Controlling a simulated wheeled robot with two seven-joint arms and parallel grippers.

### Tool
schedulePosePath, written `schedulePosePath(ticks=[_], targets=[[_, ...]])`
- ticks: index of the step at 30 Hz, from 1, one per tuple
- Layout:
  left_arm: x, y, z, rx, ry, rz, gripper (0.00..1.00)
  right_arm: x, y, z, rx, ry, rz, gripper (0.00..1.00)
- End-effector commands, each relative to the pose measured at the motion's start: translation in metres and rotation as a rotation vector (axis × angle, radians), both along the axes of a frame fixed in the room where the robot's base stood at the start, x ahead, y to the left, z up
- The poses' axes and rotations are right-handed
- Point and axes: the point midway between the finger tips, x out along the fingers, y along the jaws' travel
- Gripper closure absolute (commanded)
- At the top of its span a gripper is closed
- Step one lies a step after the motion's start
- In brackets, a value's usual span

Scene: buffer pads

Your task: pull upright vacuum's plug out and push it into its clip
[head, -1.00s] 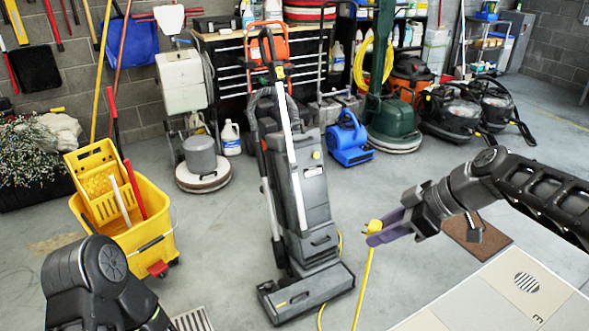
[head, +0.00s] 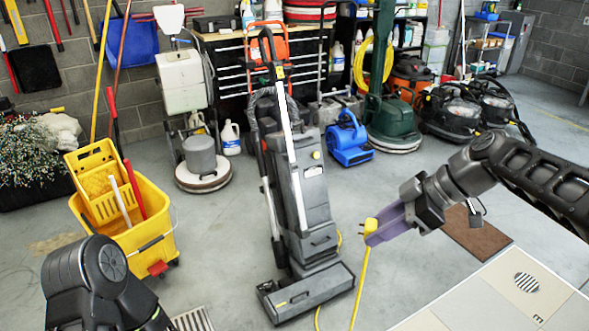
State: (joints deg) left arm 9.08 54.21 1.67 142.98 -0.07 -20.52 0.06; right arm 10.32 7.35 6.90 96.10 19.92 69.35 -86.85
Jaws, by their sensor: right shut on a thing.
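The upright vacuum (head: 305,190) stands grey and black in the middle of the floor, its handle upright. Its yellow plug (head: 371,226) is held in the fingertips of my right gripper (head: 378,228), to the right of the vacuum's body and apart from it. The yellow cord (head: 359,285) hangs from the plug down past the picture's lower edge, and part of it shows beside the vacuum. The clip cannot be made out for certain. Part of my left arm shows at the lower left; its gripper is out of view.
A yellow mop bucket (head: 140,235) stands left of the vacuum. A blue blower (head: 348,140) and floor machines (head: 393,135) stand behind it. A beige panelled surface (head: 505,290) is at the lower right, near a brown mat (head: 475,232). The floor between vacuum and gripper is clear.

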Motion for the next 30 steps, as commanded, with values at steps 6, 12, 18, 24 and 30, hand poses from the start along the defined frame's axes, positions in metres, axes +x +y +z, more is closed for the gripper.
schedulePosePath(ticks=[6,12,18,24,30], targets=[[0.0,0.0,0.0,0.0,0.0,0.0,1.0,0.0,0.0,0.0,0.0,-0.001,-0.001,1.0],[0.0,0.0,0.001,0.0,0.0,0.0,1.0,0.004,0.002,-0.007,0.0,0.002,-0.027,1.0],[0.0,0.0,0.003,0.0,0.0,0.0,1.0,0.025,0.012,-0.049,0.001,0.006,-0.192,1.0],[0.0,0.0,0.007,0.0,0.0,0.0,1.0,0.045,0.019,-0.129,-0.003,0.014,-0.517,1.0],[0.0,0.0,0.012,0.0,0.0,0.0,1.0,0.037,0.006,-0.211,-0.005,0.017,-0.9,1.0]])
